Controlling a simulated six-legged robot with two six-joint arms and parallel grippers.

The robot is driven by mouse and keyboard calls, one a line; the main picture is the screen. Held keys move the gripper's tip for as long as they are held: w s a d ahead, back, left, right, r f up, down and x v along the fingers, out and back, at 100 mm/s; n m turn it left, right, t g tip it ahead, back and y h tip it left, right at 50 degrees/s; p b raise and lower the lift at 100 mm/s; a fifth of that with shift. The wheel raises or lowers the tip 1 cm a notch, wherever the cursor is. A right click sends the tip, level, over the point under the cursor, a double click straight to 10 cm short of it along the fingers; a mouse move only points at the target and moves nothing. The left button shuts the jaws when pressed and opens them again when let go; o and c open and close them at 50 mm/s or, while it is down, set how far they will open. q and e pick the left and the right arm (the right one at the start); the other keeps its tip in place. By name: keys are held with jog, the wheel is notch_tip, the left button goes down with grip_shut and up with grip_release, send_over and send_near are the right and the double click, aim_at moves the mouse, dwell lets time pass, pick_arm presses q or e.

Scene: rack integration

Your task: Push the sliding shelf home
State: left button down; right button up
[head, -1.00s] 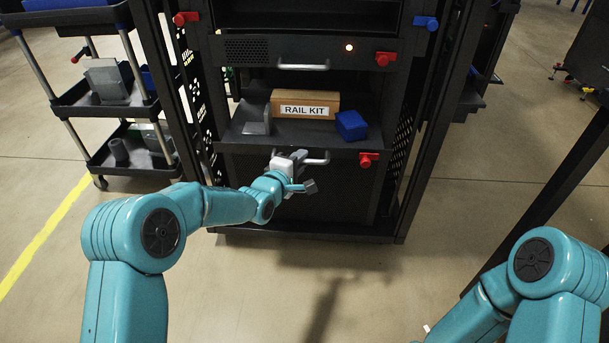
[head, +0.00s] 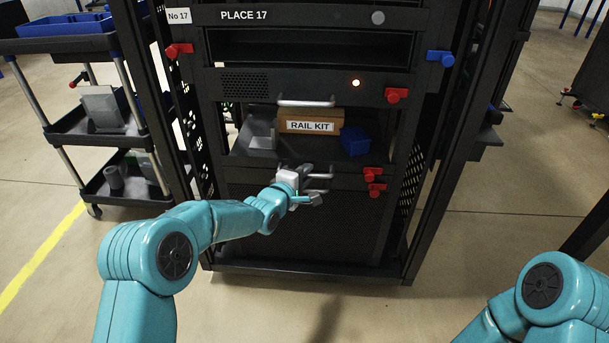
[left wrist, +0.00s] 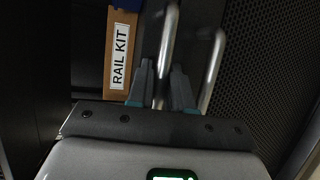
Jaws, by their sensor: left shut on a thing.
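The sliding shelf (head: 338,164) sits low in the black rack, carrying a cardboard RAIL KIT box (head: 310,122), a blue bin (head: 356,141) and a grey bracket-like part (head: 262,136). My left gripper (head: 308,190) is at the shelf's front, shut on its metal handle (left wrist: 166,45). In the left wrist view the fingers (left wrist: 161,88) stand either side of this bar, and the RAIL KIT box (left wrist: 121,50) shows beside it. A second handle (left wrist: 212,70) runs next to the gripped one, outside the fingers. My right gripper is out of view; only part of that arm shows.
A drawer with a handle (head: 306,103) and an orange light is above the shelf. Red latches (head: 372,174) stand at the right of the shelf front, with a blue one (head: 440,58) higher up. A cart (head: 75,130) stands left of the rack; the floor in front is clear.

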pick_arm(q)
jog(key=shift+w, duration=0.1)
jog(key=c, duration=1.1)
grip_release()
jog(key=shift+s, duration=0.2)
jog(key=p+v, duration=0.3)
jog(key=v, duration=1.3)
jog(key=shift+p, duration=0.35)
jog(key=shift+a+r, duration=0.1)
jog(key=shift+a, duration=0.1)
